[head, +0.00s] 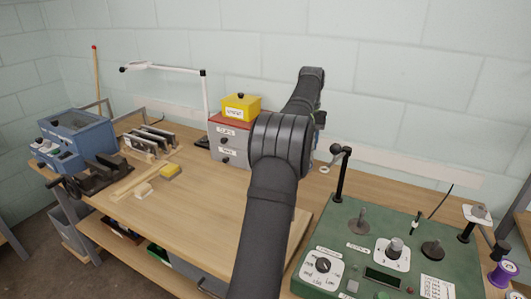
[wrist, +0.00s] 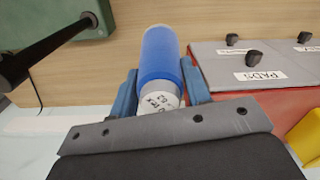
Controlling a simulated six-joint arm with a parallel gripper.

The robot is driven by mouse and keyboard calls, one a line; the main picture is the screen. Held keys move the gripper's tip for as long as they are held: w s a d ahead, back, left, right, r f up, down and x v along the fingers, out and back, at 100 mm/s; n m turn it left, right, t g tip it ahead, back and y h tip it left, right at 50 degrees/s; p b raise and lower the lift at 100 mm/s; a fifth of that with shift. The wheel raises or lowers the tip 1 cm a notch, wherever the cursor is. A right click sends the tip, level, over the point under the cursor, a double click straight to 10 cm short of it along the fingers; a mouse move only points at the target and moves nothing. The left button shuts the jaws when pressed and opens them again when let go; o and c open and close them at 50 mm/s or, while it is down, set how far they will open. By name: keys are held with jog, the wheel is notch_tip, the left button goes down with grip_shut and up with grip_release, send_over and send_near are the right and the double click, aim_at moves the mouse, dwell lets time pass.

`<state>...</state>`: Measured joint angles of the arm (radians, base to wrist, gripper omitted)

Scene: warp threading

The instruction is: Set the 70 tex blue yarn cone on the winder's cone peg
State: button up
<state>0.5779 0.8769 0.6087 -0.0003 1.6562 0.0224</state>
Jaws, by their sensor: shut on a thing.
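A blue yarn cone (wrist: 160,55) is between the two blue fingers of my gripper (wrist: 159,72) in the wrist view. Its near end is white with dark print, only partly readable. My gripper is shut on it. In the head view my arm hides most of the gripper and the cone. The green winder (head: 330,235) is at the front right. Its top bears several upright posts, including a grey disc with a short post (head: 359,222) and a dark disc with a post (head: 432,250). I cannot tell which is the cone peg.
A tall black post (head: 340,180) rises at the winder's back edge. A purple spool (head: 503,274) is at the far right. The wooden bench (head: 205,215) is mostly clear left of my arm.

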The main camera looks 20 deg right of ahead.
jog(key=s+d+r+m, duration=0.4)
jog(key=s+d, duration=0.5)
jog(key=d, duration=0.2)
notch_tip(320, 180, up, 2)
jog(key=n, duration=0.2)
send_over(364, 208)
jog(key=shift+f, duration=5.5)
jog(key=shift+f, duration=0.75)
jog(key=o, duration=0.9)
jog(key=shift+r, duration=0.1)
